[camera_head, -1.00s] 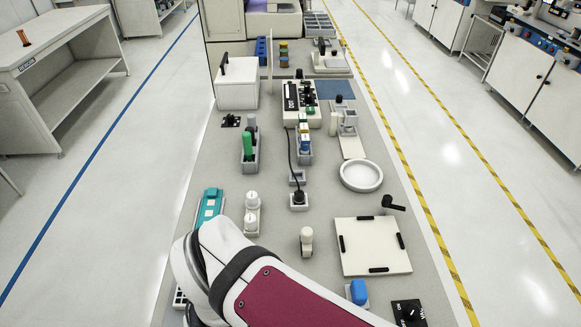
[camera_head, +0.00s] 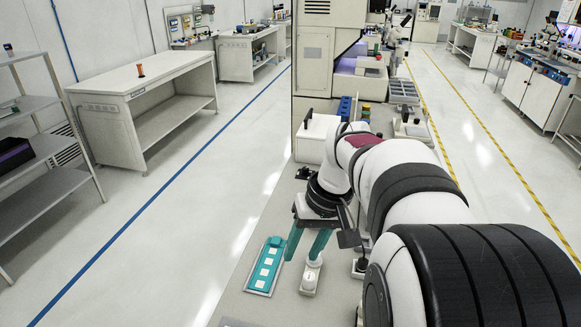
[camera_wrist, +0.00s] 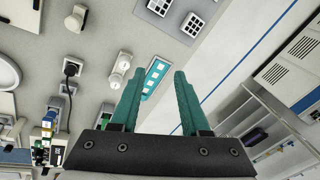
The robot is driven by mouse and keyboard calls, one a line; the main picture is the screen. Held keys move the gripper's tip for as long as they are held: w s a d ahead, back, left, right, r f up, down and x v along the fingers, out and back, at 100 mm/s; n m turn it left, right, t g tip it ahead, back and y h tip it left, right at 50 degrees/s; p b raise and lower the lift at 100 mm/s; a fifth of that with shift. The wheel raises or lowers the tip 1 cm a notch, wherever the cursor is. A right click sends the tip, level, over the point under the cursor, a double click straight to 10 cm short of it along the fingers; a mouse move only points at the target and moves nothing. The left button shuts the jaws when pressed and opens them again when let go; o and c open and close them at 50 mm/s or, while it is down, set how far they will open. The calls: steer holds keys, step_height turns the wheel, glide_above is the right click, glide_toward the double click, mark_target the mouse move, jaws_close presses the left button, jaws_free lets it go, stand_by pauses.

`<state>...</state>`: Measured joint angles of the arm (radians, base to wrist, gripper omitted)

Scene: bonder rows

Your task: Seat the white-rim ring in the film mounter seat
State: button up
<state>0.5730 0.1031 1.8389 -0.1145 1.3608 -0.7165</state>
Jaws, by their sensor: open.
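My gripper (camera_head: 303,258) is open, its two teal fingers pointing down with nothing between them. It also shows in the wrist view (camera_wrist: 157,80), above and apart from a teal strip with white squares. A round white raised-rim piece (camera_wrist: 6,72), which looks like the white-rim ring, is cut by the left edge of the wrist view. A white square plate with black clips (camera_wrist: 22,14) is partly in the top left corner; I cannot tell whether it is the film mounter seat. My arm hides both in the head view.
The teal strip (camera_head: 265,268) lies beside a block with white knobs (camera_head: 311,278). A white upright peg (camera_wrist: 75,18) and a corded plug in a socket (camera_wrist: 70,68) stand nearby. A white box (camera_head: 312,140) stands farther back. Open floor lies left of the bench.

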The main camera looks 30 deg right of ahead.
steer(key=d+f+n+t+h, duration=0.1)
steer(key=d+f, duration=0.2)
steer(key=d, duration=1.1)
steer(key=d+f+t, duration=0.1)
steer(key=d+f, duration=0.2)
steer(key=d, duration=1)
steer(key=s+d+f+n+h, duration=0.1)
steer(key=s+d+f, duration=0.25)
steer(key=d, duration=0.25)
steer(key=s+d+f+h, duration=0.1)
steer(key=s+d+f, duration=0.1)
steer(key=s+d, duration=0.35)
steer(key=x, duration=1)
steer(key=w+x, duration=0.1)
steer(key=x, duration=0.4)
steer(key=shift+w+f, duration=0.15)
steer(key=shift+w, duration=0.05)
jaws_close()
